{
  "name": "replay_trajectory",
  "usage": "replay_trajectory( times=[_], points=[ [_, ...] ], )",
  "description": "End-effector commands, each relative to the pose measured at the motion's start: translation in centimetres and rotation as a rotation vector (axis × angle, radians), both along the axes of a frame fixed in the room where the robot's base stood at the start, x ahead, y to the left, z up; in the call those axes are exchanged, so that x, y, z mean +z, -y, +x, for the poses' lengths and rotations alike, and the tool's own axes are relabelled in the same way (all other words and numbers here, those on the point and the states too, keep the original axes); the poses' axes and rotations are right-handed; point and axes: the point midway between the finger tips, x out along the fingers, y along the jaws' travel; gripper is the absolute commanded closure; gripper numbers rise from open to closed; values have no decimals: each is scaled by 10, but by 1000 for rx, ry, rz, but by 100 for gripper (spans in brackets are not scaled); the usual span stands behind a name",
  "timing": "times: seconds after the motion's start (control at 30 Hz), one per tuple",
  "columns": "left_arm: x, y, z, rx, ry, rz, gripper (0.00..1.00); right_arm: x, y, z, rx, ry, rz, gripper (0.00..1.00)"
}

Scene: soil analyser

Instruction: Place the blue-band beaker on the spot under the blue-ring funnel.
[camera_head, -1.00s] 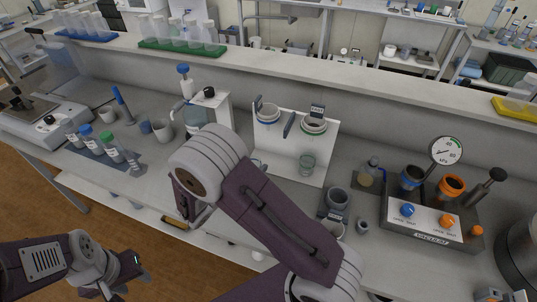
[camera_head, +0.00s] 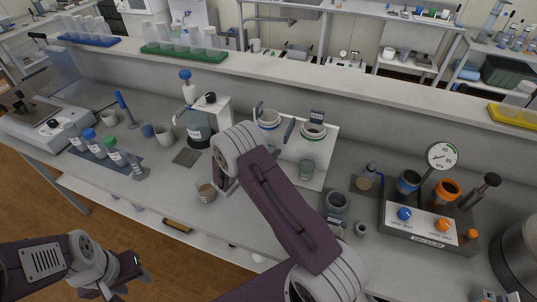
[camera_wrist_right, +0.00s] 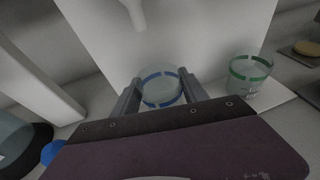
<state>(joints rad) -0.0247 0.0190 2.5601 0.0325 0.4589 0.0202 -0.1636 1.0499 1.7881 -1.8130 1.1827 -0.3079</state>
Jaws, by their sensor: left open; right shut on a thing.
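My right gripper (camera_wrist_right: 162,92) is shut on the blue-band beaker (camera_wrist_right: 160,86), a clear beaker with a blue band, seen between its fingers in the right wrist view. The beaker is close to the white stand (camera_head: 329,150); I cannot tell whether it touches the base. A pale funnel stem (camera_wrist_right: 134,12) shows beyond and left of it. In the head view my right arm hides the beaker. The blue-ring funnel (camera_head: 268,118) hangs on the stand's left side. The green-band beaker (camera_head: 306,168) stands under the green-ring funnel (camera_head: 314,132). My left gripper (camera_head: 132,274) is open and empty, low at the left.
A bottle apparatus (camera_head: 200,125) is left of the stand.

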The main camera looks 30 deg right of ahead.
Motion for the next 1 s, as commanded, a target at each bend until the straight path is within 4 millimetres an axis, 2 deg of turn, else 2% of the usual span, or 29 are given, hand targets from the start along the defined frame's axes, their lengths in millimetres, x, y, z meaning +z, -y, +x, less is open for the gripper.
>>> replay_trajectory(
  times=[0.03, 0.1, 0.53, 0.57, 0.6, 0.63, 0.9, 1.0],
  points=[
    [2, 0, 0, 0, 0, 0, 57, -10, 0, -1, 1, -6, -1, 90],
    [4, 0, 0, 0, 0, 0, 57, -19, 1, 0, 0, -3, -1, 90],
    [0, 0, 0, 0, 0, 0, 57, -29, 3, 2, 0, 0, 0, 90],
    [2, 0, 0, 0, 0, 0, 57, -27, 3, 2, 0, 0, 0, 40],
    [2, 0, 0, 0, 0, 0, 57, -27, 3, 2, 0, 0, 0, 29],
    [2, 0, 0, 0, 0, 0, 57, -27, 3, 2, 0, 0, 0, 27],
    [3, 0, 0, 0, 0, 0, 57, -27, 3, 2, 0, 0, 0, 27],
    [8, 0, 0, 0, 0, 0, 57, -21, 2, 2, 0, -1, 0, 27]
  ],
)
